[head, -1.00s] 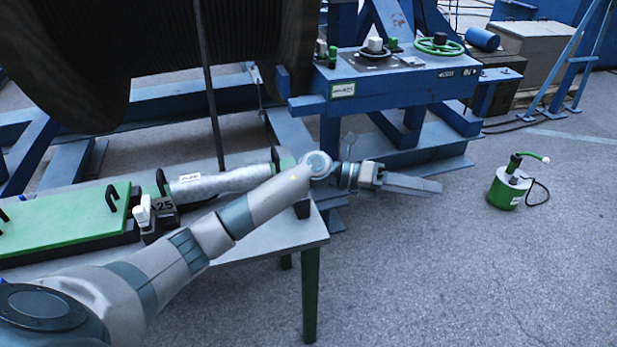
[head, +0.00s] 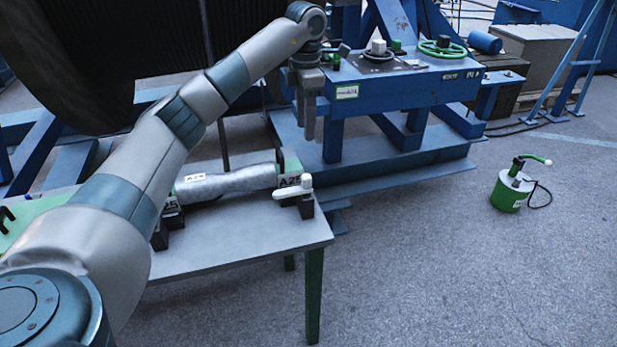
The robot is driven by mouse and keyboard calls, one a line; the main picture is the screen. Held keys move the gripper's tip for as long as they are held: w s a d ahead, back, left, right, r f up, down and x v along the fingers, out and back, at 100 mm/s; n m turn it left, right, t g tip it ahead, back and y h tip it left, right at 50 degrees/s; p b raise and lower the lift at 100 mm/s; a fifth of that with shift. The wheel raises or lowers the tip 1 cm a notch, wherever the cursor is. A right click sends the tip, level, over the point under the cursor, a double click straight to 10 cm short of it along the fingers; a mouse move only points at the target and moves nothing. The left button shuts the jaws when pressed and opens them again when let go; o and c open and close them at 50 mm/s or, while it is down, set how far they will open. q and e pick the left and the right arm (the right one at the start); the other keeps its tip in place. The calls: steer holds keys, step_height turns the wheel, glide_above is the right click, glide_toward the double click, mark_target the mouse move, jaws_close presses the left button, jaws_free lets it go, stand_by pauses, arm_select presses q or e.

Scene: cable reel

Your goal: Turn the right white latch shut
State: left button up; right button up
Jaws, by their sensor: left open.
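The right white latch (head: 292,191) is at the right end of the grey table. Its lever points left from an upright knob, in front of a bracket labelled A25. A grey cylinder (head: 225,184) lies lengthwise on the table, its right end at the green and black bracket (head: 290,163). My left gripper (head: 307,135) hangs fingers down, empty and open, above and behind the latch, clear of it. The left white latch is hidden by my left arm. My right gripper is not in view.
The grey table (head: 235,240) has a bare front strip. Behind stands a blue frame with a control panel (head: 375,63) and green handwheel (head: 443,48). A dark cable reel (head: 65,60) is at upper left. A green pump can (head: 510,190) stands on the open floor at right.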

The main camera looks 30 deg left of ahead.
arm_select(q)
steer(key=shift+f, duration=0.15)
steer(key=p, duration=0.5)
glide_toward(306, 176)
step_height(306, 176, down, 10)
steer(key=shift+f, duration=0.15)
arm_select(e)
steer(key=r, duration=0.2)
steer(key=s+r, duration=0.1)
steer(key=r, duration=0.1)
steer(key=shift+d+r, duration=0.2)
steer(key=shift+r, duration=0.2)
arm_select(q)
steer(key=shift+c, duration=0.3)
jaws_close()
